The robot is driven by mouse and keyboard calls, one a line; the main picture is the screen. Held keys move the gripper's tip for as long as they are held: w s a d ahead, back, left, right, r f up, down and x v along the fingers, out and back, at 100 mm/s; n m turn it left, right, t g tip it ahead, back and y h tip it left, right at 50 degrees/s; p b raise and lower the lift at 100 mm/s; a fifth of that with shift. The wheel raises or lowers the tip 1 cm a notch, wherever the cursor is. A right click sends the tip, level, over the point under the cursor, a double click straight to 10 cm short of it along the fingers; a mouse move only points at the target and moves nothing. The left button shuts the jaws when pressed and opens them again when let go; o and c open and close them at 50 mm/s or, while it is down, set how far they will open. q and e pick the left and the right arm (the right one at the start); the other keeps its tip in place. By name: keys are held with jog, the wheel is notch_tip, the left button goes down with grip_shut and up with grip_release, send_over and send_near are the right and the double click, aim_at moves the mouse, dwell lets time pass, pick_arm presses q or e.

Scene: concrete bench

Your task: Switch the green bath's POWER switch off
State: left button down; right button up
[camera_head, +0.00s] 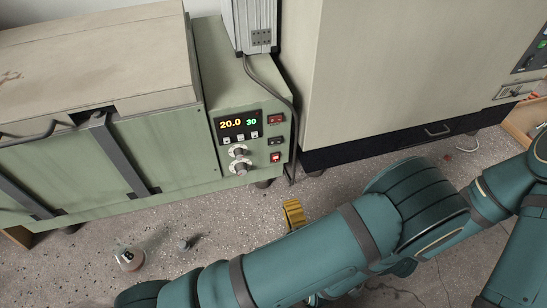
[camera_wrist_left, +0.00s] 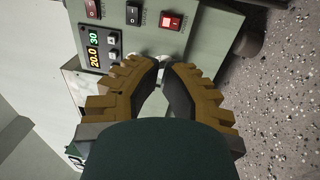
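The green bath (camera_head: 165,165) stands at the left of the head view, with a front panel showing 20.0 and 30. Three rocker switches form a column on the panel. The lowest, a brightly lit red one, looks like the POWER switch (camera_head: 276,157); it also shows in the left wrist view (camera_wrist_left: 171,22), where its label seems to read POWER. My left gripper (camera_head: 293,215) has yellow fingers and is below the panel in the head view. In the left wrist view its fingertips (camera_wrist_left: 161,66) nearly meet, with nothing visibly held, apart from the switch. My right gripper is not in view.
A black switch (camera_head: 276,141) and a dark red switch (camera_head: 276,118) sit above the lit one. Two knobs (camera_head: 240,167) protrude beside them. A cable (camera_head: 292,120) runs down the panel's right edge. A large beige cabinet (camera_head: 390,75) stands right; a flask (camera_head: 128,258) stands lower left.

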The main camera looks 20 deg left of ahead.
aim_at(272, 153)
pick_arm(q)
jog(key=x, duration=1.4)
jog(key=shift+b, duration=0.4)
